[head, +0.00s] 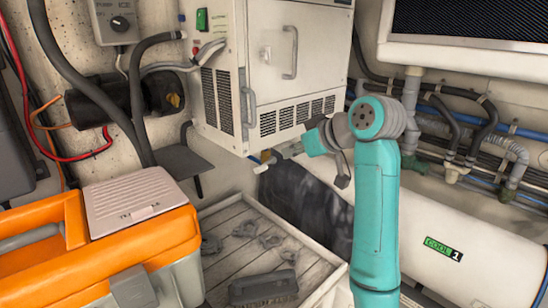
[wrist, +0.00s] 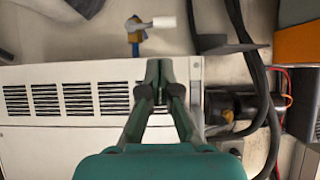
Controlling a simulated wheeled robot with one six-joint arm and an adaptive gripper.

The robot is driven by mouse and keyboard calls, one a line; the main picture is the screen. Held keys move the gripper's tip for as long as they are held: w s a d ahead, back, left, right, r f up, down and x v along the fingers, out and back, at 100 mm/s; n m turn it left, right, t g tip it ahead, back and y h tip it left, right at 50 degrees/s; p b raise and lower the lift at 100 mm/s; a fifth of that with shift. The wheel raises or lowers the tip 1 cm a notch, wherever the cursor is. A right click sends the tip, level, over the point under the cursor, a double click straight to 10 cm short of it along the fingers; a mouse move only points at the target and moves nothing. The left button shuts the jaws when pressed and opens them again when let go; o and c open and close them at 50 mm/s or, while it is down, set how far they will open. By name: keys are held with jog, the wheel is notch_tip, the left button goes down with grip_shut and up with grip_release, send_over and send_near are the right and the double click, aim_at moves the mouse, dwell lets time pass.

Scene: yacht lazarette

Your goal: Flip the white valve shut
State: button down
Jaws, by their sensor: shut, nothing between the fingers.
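The white valve shows in the wrist view as a brass and blue body (wrist: 136,38) with a white handle (wrist: 164,22) sticking out to the right, crosswise to the body. In the head view its small white handle (head: 262,169) shows low beside the white cabinet's bottom corner, close to my gripper. My gripper (wrist: 159,66) is shut and empty, its fingertips pointing toward the valve. In the wrist view a gap shows between the tips and the handle, and the handle lies just beyond them. In the head view my gripper (head: 277,154) is small and partly merges with the valve.
The white cabinet (head: 212,95) with vents stands beside the valve. A dark pump (head: 105,100) with hoses is at the left. An orange toolbox (head: 125,250) is front left, a slatted tray (head: 225,215) below, and a white tank (head: 425,225) at right.

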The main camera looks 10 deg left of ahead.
aim_at(263, 169)
jog(key=x, duration=0.9)
jog(key=shift+w+a+f, duration=0.15)
jog(key=shift+w+f, duration=0.05)
jog(key=shift+s+a+f+n+t, duration=0.15)
jog(key=shift+s+f+n+t, duration=0.05)
jog(key=shift+f+n+t, duration=0.25)
dwell(0.4)
jog(key=shift+s+a+f+n+t+h, duration=0.2)
jog(key=shift+f+n+t+h, duration=0.35)
jog(key=shift+n+t+h, duration=0.15)
notch_tip(263, 169, down, 6)
jog(key=w+d+n+t+h, duration=0.1)
jog(key=w+n+t+h, duration=0.1)
jog(key=n+t, duration=0.5)
jog(key=shift+d+n, duration=0.35)
jog(key=shift+n, duration=0.2)
jog(key=shift+w+f+t, duration=0.15)
jog(key=shift+t, duration=0.1)
jog(key=shift+d, duration=0.1)
